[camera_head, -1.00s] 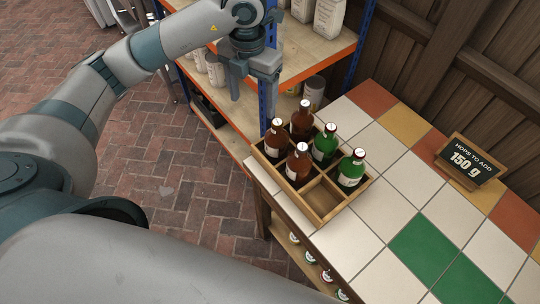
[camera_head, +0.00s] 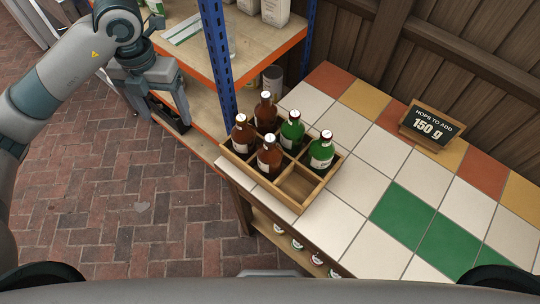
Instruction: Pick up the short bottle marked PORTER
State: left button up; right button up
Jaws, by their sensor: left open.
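A wooden divided crate (camera_head: 235,163) stands on the tiled counter's near left corner. It holds three brown bottles, a back one (camera_head: 265,112), a left one (camera_head: 242,134) and a front one (camera_head: 269,156), and two green bottles, a left one (camera_head: 291,131) and a right one (camera_head: 320,151). One front compartment (camera_head: 298,186) is empty. Labels are too small to read, so I cannot tell which bottle is marked PORTER. My left gripper (camera_head: 163,112) is open and empty, pointing down, left of the crate and apart from it. My right gripper is out of view.
A shelf unit with a blue post (camera_head: 217,55) and orange-edged boards (camera_head: 190,50) stands between my left gripper and the crate. Bottle tops (camera_head: 297,244) show below the counter. The counter's right side is clear.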

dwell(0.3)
pick_arm(q)
jog(key=shift+c, duration=1.2)
jog(key=d+m+b, duration=0.1)
jog(key=d+m, duration=0.6)
jog(key=d, duration=0.1)
jog(key=s+d+r+m+b, duration=0.1)
jog(key=d+m, duration=0.6)
jog(key=d, duration=0.1)
jog(key=s+d+m+b, duration=0.1)
jog(key=d+m, duration=0.6)
jog(key=d, duration=0.1)
jog(key=shift+s+r, duration=0.15)
jog(key=shift+r, duration=0.25)
jog(key=shift+s+d+m, duration=0.2)
jog(key=shift+d+m, duration=0.3)
jog(key=shift+m, duration=0.4)
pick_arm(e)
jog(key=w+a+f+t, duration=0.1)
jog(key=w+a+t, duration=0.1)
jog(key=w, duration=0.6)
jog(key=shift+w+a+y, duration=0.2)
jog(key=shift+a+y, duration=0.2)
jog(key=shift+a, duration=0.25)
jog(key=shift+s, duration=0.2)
